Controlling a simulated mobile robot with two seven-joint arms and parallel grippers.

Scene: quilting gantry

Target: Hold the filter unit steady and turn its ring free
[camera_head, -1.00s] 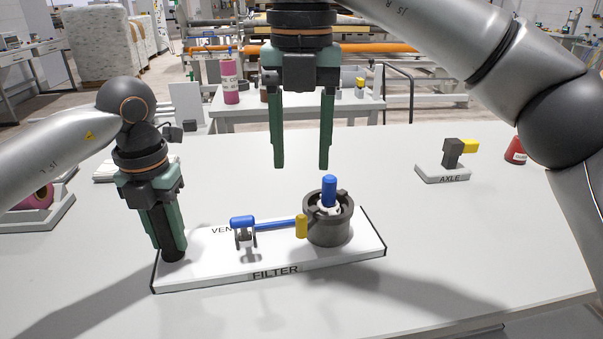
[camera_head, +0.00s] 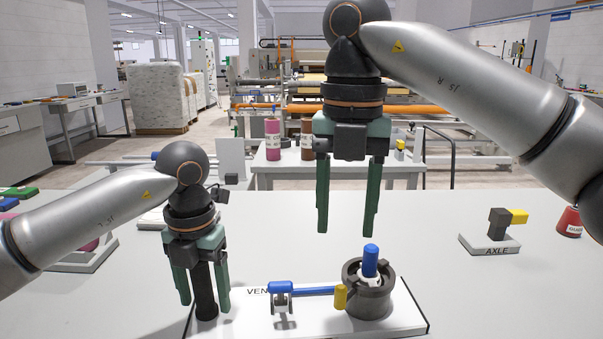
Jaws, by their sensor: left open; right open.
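The filter unit stands on a white base plate (camera_head: 405,324). At its right end is a dark grey round housing with a notched ring (camera_head: 370,297), and a blue peg (camera_head: 370,261) with a white collar rises from its middle. A yellow tab (camera_head: 341,297) sits at the housing's left side. A dark upright post (camera_head: 206,290) stands at the plate's left end. My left gripper (camera_head: 204,306) is open, pointing down, with its fingers on either side of the post; contact is not clear. My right gripper (camera_head: 345,233) is open and empty, pointing down above the housing.
A blue vent lever (camera_head: 300,290) runs across the plate between post and housing. An axle block (camera_head: 489,244) with a yellow piece and a red container (camera_head: 570,221) stand at the right. The table between them and the filter is clear.

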